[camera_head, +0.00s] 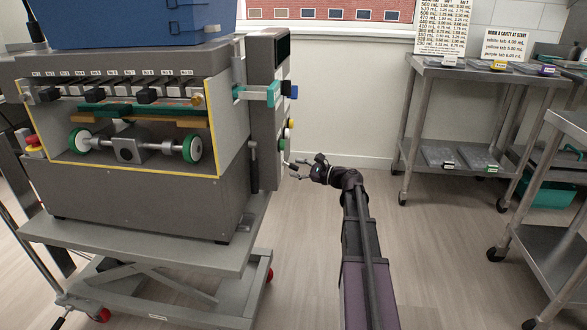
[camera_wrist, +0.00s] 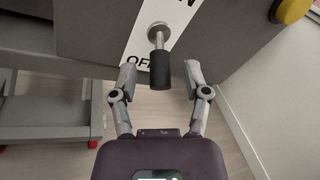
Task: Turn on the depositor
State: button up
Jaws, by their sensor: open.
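The depositor (camera_head: 140,150) is a large grey machine with a yellow-edged front opening, standing on a grey wheeled cart at the left in the head view. In the wrist view a lever switch (camera_wrist: 160,62) with a metal stem and black grip sticks out from a white label plate (camera_wrist: 150,22) on the machine's side. The letters "OF" show at the plate's lower end, and part of another word shows at the top. My gripper (camera_wrist: 161,76) is open, with one finger on each side of the black grip and visible gaps. It also shows beside the machine's right side in the head view (camera_head: 293,171).
A yellow knob (camera_wrist: 291,10) is near the gripper at the upper right in the wrist view. The cart (camera_head: 150,255) stands under the machine. Steel shelves (camera_head: 480,70) with trays stand at the right. Floor (camera_head: 430,230) is clear between them.

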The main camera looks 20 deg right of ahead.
jog(key=shift+w+a, duration=0.45)
jog(key=shift+w, duration=0.05)
grip_shut()
